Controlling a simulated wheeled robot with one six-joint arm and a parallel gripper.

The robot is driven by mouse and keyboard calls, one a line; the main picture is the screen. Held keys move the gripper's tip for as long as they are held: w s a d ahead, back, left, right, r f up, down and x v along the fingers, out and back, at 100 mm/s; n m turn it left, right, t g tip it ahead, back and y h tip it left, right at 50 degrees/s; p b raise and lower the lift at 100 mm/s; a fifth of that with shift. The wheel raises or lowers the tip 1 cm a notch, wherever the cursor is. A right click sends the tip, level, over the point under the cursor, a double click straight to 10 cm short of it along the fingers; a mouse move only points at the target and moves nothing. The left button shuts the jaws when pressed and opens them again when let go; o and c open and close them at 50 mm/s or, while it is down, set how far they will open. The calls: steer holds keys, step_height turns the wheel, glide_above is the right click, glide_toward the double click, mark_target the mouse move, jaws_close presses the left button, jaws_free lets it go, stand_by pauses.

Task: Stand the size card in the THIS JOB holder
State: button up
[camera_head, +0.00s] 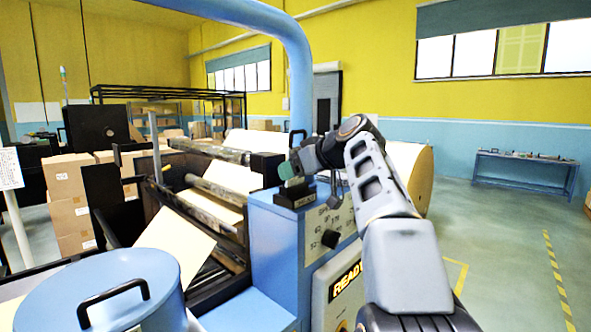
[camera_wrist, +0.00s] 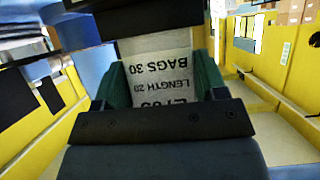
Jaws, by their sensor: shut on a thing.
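My gripper (camera_head: 290,172) is above the small black holder (camera_head: 295,197) on top of the blue machine cabinet. The holder's front has a small label too small to read. In the wrist view, the green fingers (camera_wrist: 163,82) are shut on the pale grey size card (camera_wrist: 160,65). Its print appears upside down, with "BAGS 30" and "LENGTH 20" legible. A dark bar, seemingly the holder (camera_wrist: 150,16), crosses the card's far end. I cannot tell whether the card is in the slot or just behind or above it. In the head view the card is not clearly visible.
The blue cabinet (camera_head: 272,245) has a dial panel and a READY sign (camera_head: 346,281). A thick blue pipe (camera_head: 297,70) rises just behind the holder. Rollers (camera_head: 215,205) lie to the left, and a large kraft roll (camera_head: 412,170) stands behind my arm. Open floor is at right.

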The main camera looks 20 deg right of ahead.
steer(key=shift+f+b, duration=0.5)
stand_by(0.4)
steer(key=o, duration=1.1)
steer(key=shift+c, duration=0.2)
steer(key=b+v, duration=0.1)
steer(key=v, duration=1.2)
steer(key=shift+s+r, duration=0.2)
steer(key=shift+s, duration=0.15)
steer(key=shift+d, duration=0.15)
